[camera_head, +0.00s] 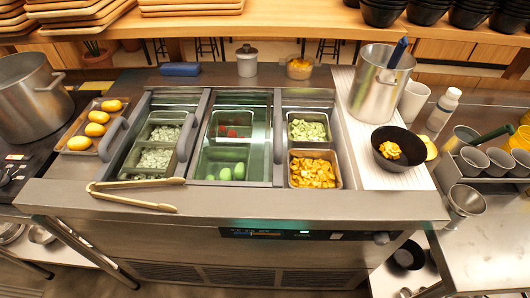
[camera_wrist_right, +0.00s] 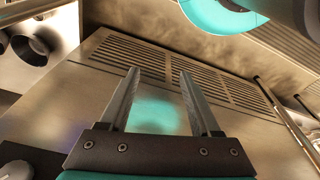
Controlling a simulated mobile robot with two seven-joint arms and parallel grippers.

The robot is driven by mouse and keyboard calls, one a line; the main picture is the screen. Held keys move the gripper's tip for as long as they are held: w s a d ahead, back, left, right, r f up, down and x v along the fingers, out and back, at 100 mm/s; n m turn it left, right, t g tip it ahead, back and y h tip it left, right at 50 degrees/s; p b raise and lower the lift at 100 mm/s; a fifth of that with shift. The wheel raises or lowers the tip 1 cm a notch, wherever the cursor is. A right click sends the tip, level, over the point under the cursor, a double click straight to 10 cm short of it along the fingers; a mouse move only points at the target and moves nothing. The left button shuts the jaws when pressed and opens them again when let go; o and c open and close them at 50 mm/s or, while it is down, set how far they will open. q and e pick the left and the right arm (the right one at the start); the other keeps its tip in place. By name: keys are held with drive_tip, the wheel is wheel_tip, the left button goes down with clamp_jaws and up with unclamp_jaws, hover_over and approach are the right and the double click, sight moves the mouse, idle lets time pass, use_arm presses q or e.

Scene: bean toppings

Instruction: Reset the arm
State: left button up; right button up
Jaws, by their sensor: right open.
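My right gripper (camera_wrist_right: 159,74) shows in the right wrist view, with its two fingers apart and nothing between them. It is in front of a metal panel with a slotted grille (camera_wrist_right: 230,88). Neither gripper shows in the head view, and my left gripper is in no view. In the head view, a black bowl (camera_head: 401,149) with orange chunks in it stands on the white ribbed board (camera_head: 390,181) at the right. Metal tongs (camera_head: 133,198) lie on the front left of the prep counter.
The prep counter (camera_head: 300,228) holds topping bins, including orange chunks (camera_head: 313,172) and green pieces (camera_head: 307,130). A tall pot (camera_head: 375,92) stands behind the bowl. A tray of yellow items (camera_head: 78,146) and another pot (camera_head: 33,98) are at the left. The counter's front strip is mostly clear.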

drive_tip(key=s+d+f+b, duration=0.1)
drive_tip(key=s+f+b, duration=0.1)
drive_tip(key=s+f, duration=0.5)
drive_tip(key=s+d+f+g+b, duration=0.1)
drive_tip(key=s+f+b, duration=0.2)
drive_tip(key=s+f, duration=0.3)
drive_tip(key=shift+s+d+f, duration=0.25)
drive_tip(key=shift+s+f, duration=0.1)
drive_tip(key=shift+f, duration=1.65)
